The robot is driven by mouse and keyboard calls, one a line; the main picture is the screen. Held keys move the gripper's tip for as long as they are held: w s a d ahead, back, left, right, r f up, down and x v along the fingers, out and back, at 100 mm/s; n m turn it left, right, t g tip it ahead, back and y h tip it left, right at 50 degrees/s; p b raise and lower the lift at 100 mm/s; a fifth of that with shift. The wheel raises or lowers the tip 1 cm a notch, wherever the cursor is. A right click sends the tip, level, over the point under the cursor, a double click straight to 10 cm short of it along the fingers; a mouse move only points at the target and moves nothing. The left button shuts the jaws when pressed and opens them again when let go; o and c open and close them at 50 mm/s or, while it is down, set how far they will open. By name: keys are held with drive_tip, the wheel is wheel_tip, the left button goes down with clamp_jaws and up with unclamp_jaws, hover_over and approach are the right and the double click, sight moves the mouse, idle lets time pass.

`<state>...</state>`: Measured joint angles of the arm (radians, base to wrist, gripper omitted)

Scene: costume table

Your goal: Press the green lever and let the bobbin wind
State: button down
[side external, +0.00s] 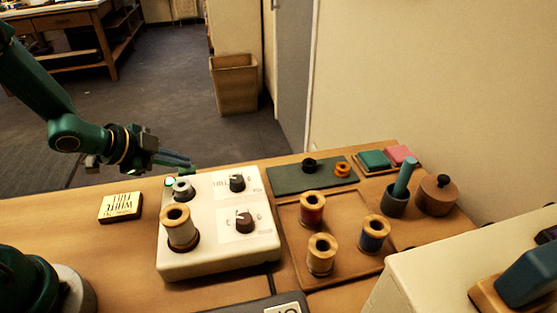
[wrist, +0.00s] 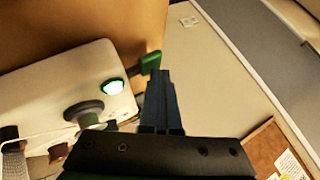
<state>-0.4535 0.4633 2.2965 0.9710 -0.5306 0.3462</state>
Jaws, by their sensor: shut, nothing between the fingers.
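The white winder box (side external: 205,258) stands on the wooden table and shows at the left in the wrist view (wrist: 60,85). The green lever (wrist: 148,65) sticks out from its far edge. A grey bobbin (side external: 183,188) sits on top, also in the wrist view (wrist: 84,113), with pale thread (wrist: 45,134) running towards the large cream spool (side external: 180,230). A green lamp (wrist: 113,87) beside the bobbin is lit. My gripper (side external: 188,160) is shut and empty at the box's far left corner. In the wrist view its fingertips (wrist: 160,84) are close beside the lever; I cannot tell whether they touch.
A card (side external: 120,207) lies left of the box. Right of it are a tray (side external: 345,271) with red, blue and cream spools, a green mat (side external: 285,180) with two small bobbins, a cup (side external: 396,203) and a round wooden pot (side external: 437,195). A pale machine (side external: 440,270) fills the right corner.

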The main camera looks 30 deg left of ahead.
drive_tip(key=shift+a+r, duration=0.1)
drive_tip(key=shift+r, duration=0.75)
drive_tip(key=shift+r, duration=2.5)
wheel_tip(320, 180, up, 3)
drive_tip(key=d+t, duration=0.1)
drive_tip(key=d, duration=0.1)
wheel_tip(320, 180, up, 6)
drive_tip(key=n+t+y, duration=0.1)
drive_tip(key=n+t, duration=0.1)
drive_tip(key=t, duration=0.1)
hover_over(182, 172)
drive_tip(key=d, duration=0.2)
wheel_tip(182, 172, up, 4)
drive_tip(key=s+a+f+n+y, duration=0.1)
drive_tip(key=s+n+y, duration=0.1)
drive_tip(key=n+y, duration=0.15)
drive_tip(key=s+d+f+n+g+h, duration=0.1)
drive_tip(key=s+d+f+n+g, duration=0.1)
drive_tip(key=s, duration=0.5)
drive_tip(key=s+d+f+n+g+h, duration=0.2)
drive_tip(key=s+d+f+n+g, duration=0.1)
drive_tip(key=s, duration=0.5)
drive_tip(key=shift+d+f+g, duration=0.7)
drive_tip(key=shift+f+g, duration=0.1)
drive_tip(key=shift+g, duration=0.4)
